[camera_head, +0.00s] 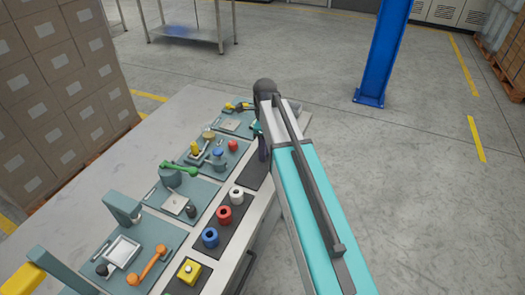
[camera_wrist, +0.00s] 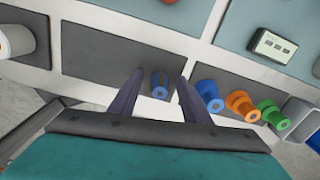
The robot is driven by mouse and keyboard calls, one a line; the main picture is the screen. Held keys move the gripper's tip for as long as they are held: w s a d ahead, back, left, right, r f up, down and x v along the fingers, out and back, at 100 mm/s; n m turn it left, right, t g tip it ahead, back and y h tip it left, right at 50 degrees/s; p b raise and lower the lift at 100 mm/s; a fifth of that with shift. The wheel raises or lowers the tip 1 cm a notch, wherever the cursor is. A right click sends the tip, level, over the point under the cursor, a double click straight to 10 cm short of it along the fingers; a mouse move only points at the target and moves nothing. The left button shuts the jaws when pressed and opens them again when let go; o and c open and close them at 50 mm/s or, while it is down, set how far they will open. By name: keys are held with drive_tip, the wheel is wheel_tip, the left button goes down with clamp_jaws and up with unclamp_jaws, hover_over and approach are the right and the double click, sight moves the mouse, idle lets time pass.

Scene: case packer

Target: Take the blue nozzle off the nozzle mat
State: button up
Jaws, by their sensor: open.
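In the wrist view my gripper (camera_wrist: 160,77) is open, with its two dark fingers apart. A small blue nozzle (camera_wrist: 159,88) shows between the fingertips, on or just above a dark mat (camera_wrist: 95,55). It looks clear of both fingers; the height gap cannot be judged. Part of the dark mat (camera_head: 256,175) shows beside the arm.
Right of the fingers stand a blue piece (camera_wrist: 208,94), an orange piece (camera_wrist: 242,105) and a green piece (camera_wrist: 272,114). White (camera_head: 236,195), red (camera_head: 223,215) and blue (camera_head: 210,237) rolls stand along the bench's near edge.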

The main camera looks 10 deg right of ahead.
idle(0.4)
clamp_jaws()
drive_tip(key=shift+r, duration=0.15)
drive_tip(key=shift+r+b, duration=0.65)
drive_tip(key=shift+r, duration=1)
drive_tip(key=s+d+b, duration=0.1)
drive_tip(key=s+d, duration=0.3)
drive_tip(key=s, duration=0.3)
drive_tip(key=s+d+r+b, duration=0.1)
drive_tip(key=s+d, duration=0.2)
drive_tip(key=s, duration=0.4)
drive_tip(key=shift+d+r+b, duration=0.2)
drive_tip(key=shift+d+b, duration=0.2)
